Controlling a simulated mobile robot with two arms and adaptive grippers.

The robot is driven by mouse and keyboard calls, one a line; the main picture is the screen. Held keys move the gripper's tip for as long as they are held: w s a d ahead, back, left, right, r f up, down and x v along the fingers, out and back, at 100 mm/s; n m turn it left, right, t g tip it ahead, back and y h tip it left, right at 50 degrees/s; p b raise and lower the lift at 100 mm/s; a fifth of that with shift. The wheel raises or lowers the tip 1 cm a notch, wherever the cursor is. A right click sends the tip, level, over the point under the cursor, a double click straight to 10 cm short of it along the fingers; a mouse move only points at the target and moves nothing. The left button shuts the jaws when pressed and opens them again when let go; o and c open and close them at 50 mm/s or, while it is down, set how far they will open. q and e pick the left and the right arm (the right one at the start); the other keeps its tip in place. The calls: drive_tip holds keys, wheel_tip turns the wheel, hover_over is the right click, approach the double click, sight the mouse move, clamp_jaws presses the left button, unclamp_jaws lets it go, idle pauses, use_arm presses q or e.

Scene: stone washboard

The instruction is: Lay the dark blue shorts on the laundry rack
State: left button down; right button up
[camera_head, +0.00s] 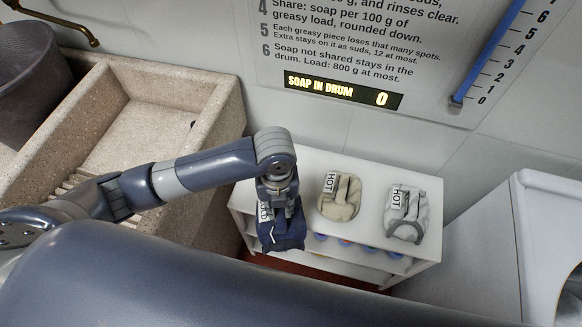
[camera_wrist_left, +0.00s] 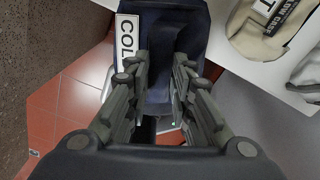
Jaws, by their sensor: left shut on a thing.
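The dark blue shorts (camera_head: 284,238) are a folded bundle with a white tag, partly readable as "COL" in the left wrist view (camera_wrist_left: 185,28). My left gripper (camera_head: 279,208) is shut on the shorts from above, with its fingers on either side of a fold in the left wrist view (camera_wrist_left: 161,62). The shorts are at the left end of a white shelf unit (camera_head: 310,165); I cannot tell whether they rest on it or hang just above. No separate laundry rack is clearly identifiable. My right gripper is not in view.
On the white unit lie a beige folded garment (camera_head: 337,207) and a grey-white one (camera_head: 405,224), both tagged HOT. A stone trough (camera_head: 150,100) stands left, with a dark bucket (camera_head: 30,75). A white machine (camera_head: 535,215) stands right. The soap display (camera_head: 343,92) reads 0.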

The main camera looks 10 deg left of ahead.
use_arm(q)
drive_tip(key=w+a+f, duration=0.2)
drive_tip(key=w, duration=0.5)
drive_tip(key=w+a+f, duration=0.2)
drive_tip(key=w+a, duration=0.1)
drive_tip(key=w, duration=0.3)
drive_tip(key=shift+w+a+f+p, duration=0.15)
drive_tip(key=shift+w+f+p, duration=0.2)
drive_tip(key=shift+w+f, duration=0.05)
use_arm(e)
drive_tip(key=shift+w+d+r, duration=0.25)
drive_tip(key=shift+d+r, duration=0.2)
use_arm(q)
drive_tip(key=shift+f, duration=0.1)
drive_tip(key=c, duration=1.8)
unclamp_jaws()
drive_tip(key=shift+f, duration=0.1)
drive_tip(key=o, duration=0.4)
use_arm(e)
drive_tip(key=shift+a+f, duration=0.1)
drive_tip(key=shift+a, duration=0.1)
use_arm(q)
drive_tip(key=shift+r, duration=6.2)
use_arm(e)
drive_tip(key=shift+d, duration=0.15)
